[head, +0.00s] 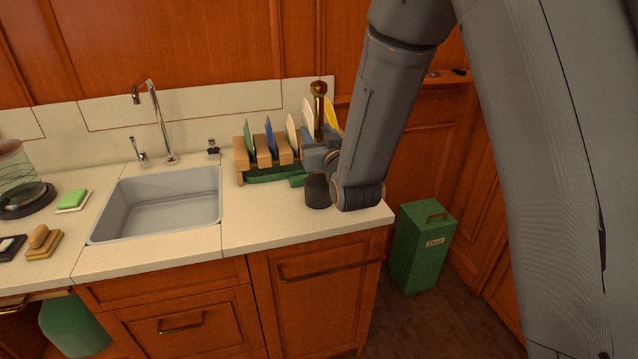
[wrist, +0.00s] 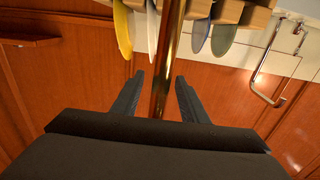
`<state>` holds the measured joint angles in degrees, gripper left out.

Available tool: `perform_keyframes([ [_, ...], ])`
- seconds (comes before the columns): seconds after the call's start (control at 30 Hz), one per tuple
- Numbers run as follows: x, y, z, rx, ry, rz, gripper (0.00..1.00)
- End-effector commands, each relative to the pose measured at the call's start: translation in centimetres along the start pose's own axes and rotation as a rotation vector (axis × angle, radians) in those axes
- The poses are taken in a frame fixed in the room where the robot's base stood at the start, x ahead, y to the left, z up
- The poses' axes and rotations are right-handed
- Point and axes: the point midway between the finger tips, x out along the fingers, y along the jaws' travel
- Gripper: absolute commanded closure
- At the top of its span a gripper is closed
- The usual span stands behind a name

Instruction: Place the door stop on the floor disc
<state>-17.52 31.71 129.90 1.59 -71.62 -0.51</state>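A tall brass post with a round knob (head: 319,88) stands upright by the dish rack. A dark, round block (head: 318,190) on the counter lines up below it. They look like the door stop's handle and base, but my gripper hides the join. My gripper (head: 320,150) is at the post, above the counter's right end. In the wrist view, the brass post (wrist: 168,55) passes between the two dark fingers of my gripper (wrist: 160,90). Gaps show on both sides, so it is open around the post. I cannot see the floor disc.
A wooden rack (head: 242,160) with several plates stands just behind and left of the post. The sink (head: 160,205) is further left. A green bin (head: 425,245) stands on the floor right of the counter. Bare floor (head: 400,325) shows in front of it.

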Motion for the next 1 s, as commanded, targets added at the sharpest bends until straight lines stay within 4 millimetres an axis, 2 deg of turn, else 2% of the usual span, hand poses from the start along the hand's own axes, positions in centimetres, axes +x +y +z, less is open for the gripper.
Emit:
perform_keyframes([
  [0.2, 2.4, 0.0, 0.0, 0.0, 0.0, -0.001, 0.6],
  [0.47, 2.7, -0.1, 0.1, 0.0, 0.0, -0.001, 0.6],
  [0.57, 2.7, -0.1, 0.1, 0.0, 0.0, -0.001, 0.73],
  [0.7, 2.7, -0.1, 0.1, 0.0, 0.0, -0.001, 0.97],
  [0.73, 2.7, -0.1, 0.1, 0.0, 0.0, -0.001, 1.0],
  [1.0, 2.7, -0.1, 0.1, 0.0, 0.0, -0.001, 1.0],
])
